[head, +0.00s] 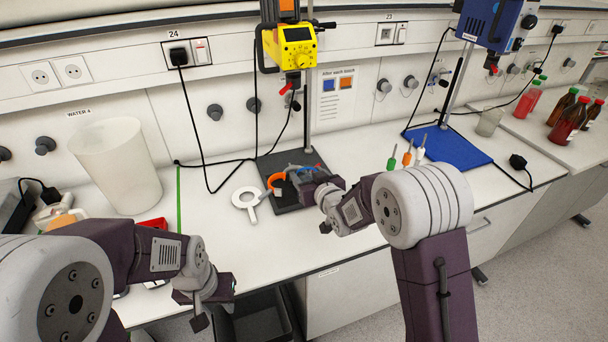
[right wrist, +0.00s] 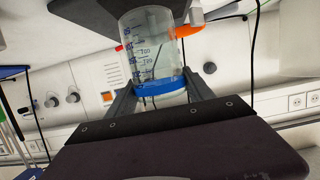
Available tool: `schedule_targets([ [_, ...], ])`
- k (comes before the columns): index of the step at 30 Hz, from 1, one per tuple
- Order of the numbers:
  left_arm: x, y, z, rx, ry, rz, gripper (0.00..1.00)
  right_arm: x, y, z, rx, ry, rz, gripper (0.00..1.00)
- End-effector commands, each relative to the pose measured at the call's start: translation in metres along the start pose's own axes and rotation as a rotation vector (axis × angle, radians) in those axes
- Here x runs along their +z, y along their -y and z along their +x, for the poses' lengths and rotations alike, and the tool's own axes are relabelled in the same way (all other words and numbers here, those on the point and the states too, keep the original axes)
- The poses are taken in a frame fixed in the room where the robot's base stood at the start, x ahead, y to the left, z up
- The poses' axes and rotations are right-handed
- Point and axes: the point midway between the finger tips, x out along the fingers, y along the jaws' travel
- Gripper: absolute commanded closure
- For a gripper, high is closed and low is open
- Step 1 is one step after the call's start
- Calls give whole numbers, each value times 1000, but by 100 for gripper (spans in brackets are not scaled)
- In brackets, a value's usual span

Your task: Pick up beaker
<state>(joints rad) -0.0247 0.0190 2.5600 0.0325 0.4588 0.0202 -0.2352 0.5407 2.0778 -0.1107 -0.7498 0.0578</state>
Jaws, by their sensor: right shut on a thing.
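A clear graduated beaker (right wrist: 150,50) with a blue rim band (right wrist: 159,87) is between the fingers of my right gripper (right wrist: 160,98) in the right wrist view. The gripper is shut on it near the blue band. In the head view, my right gripper (head: 298,176) is over the black stand base (head: 287,203) below the yellow device. The beaker is mostly hidden there, with a bit of blue showing. I cannot tell whether it touches the base. My left gripper (head: 203,300) is low at the bench's front edge, and its jaw opening is unclear.
A white ring with a handle (head: 247,200) and an orange ring (head: 276,181) are beside the right gripper. A large translucent cylinder (head: 120,165) stands left. A yellow device (head: 292,45) hangs above. Several coloured tools and a blue plate (head: 450,146) are to the right.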

Motion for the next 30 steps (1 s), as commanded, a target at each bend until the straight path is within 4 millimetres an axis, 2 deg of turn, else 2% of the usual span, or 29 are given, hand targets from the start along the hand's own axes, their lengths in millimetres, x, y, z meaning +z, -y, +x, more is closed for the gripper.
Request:
schedule_targets([
  [6,0,0,2,0,0,0,69,-5,0,-18,0,-4,0,95],
  [12,0,0,3,0,0,0,69,-6,0,-27,0,-3,0,95],
  [30,0,0,3,0,0,0,69,-5,2,-31,3,-2,0,95],
])
